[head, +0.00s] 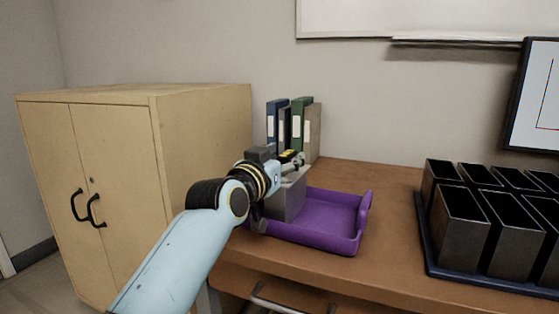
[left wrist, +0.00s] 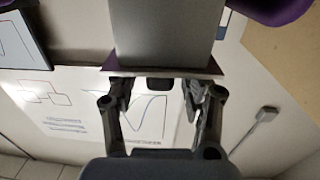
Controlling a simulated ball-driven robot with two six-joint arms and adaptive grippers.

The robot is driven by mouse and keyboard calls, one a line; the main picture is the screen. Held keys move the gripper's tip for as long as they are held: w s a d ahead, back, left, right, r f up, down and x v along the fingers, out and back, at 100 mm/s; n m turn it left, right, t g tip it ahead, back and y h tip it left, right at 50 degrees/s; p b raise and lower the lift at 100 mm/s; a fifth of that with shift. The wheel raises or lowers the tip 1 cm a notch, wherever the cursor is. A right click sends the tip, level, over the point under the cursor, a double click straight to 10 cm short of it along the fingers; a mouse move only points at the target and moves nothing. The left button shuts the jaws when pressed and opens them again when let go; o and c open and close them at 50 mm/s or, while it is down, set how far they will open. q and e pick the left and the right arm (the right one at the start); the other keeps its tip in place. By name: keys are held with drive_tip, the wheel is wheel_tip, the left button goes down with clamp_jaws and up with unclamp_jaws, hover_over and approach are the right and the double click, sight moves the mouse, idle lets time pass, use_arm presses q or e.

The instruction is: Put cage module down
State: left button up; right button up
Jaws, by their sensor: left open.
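The cage module, a plain grey box (head: 288,196), stands upright in the left part of the purple tray (head: 335,240). My left gripper (head: 290,161) is at the top of the box, and my forearm hides part of the box's left side. In the left wrist view, the grey box (left wrist: 166,32) has a pale rim at its near end. The open fingers of the left gripper (left wrist: 160,95) are spread on both sides of a small dark part by that rim. Whether they touch it I cannot tell. My right gripper is not in view.
Several folders (head: 296,125) stand behind the tray on the brown table (head: 390,185). A dark rack of several open metal boxes (head: 465,230) is at the right. A wooden cabinet (head: 120,170) stands at the left. Table between tray and rack is clear.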

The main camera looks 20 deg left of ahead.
use_arm(q)
drive_tip(key=shift+s+r, duration=0.15)
drive_tip(key=shift+r, duration=0.2)
drive_tip(key=s+a+p, duration=0.1)
drive_tip(key=s, duration=1)
drive_tip(key=shift+s+p, duration=0.3)
drive_tip(key=shift+s, duration=0.05)
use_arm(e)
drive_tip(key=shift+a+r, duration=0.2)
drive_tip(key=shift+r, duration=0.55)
use_arm(q)
drive_tip(key=shift+f, duration=0.1)
